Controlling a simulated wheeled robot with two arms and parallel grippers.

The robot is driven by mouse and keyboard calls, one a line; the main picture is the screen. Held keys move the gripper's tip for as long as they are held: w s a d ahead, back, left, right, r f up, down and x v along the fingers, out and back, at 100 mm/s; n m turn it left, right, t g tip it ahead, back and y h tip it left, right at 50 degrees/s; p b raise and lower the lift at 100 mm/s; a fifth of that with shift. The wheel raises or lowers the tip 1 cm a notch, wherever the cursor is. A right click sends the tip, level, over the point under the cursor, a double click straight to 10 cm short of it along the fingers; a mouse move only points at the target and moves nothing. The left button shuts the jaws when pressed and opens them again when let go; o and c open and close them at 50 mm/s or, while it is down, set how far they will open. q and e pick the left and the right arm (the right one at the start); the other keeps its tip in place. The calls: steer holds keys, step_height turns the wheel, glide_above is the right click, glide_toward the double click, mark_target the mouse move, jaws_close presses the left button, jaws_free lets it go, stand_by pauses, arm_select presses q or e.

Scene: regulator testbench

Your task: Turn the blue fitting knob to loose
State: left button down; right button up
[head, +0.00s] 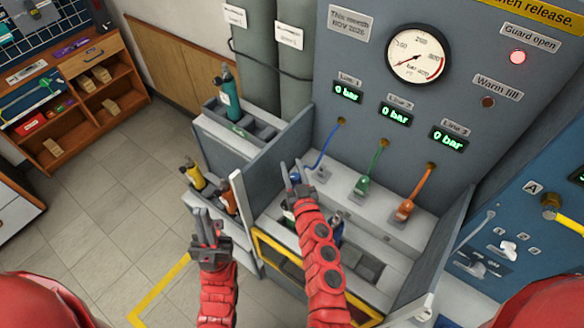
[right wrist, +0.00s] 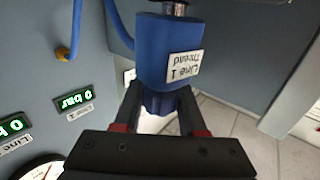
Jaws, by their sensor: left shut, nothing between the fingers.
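The blue Line 1 fitting (right wrist: 168,50) fills the upper middle of the right wrist view, marked "Line 1 Thread" on an upside-down label. Its narrower ribbed knob (right wrist: 161,102) sits between the two dark fingers of my right gripper (right wrist: 161,108), which press against it from both sides with no clear gap. In the head view my right gripper (head: 294,177) is at the end of the blue hose (head: 325,147), and the fitting is mostly hidden. My left gripper (head: 206,228) is shut and empty, fingers up, left of the bench.
Green (head: 366,180) and orange (head: 405,208) fittings stand to the right on the bench. Line 1 display (head: 347,92) reads 0 bar, and the "Guard open" lamp (head: 517,57) is red. A white upright panel edge (head: 242,203) stands between my arms.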

jaws_close()
steer(key=shift+a+f+n+g+y+b, duration=0.15)
steer(key=shift+n+g+y+b, duration=0.25)
steer(key=shift+n+y+b, duration=0.45)
steer(key=n+g+y+b, duration=0.3)
steer(key=b, duration=0.6)
steer(key=s+a+n+g+y+b, duration=0.1)
steer(key=n+g+y+b, duration=0.2)
steer(key=b, duration=0.6)
steer(key=s+n+g+y+b, duration=0.1)
steer(key=n+g+y+b, duration=0.2)
steer(key=b, duration=0.6)
steer(key=shift+a+g+y, duration=0.35)
steer(key=shift+g+y, duration=0.2)
steer(key=shift+g, duration=0.05)
steer(key=shift+w, duration=0.1)
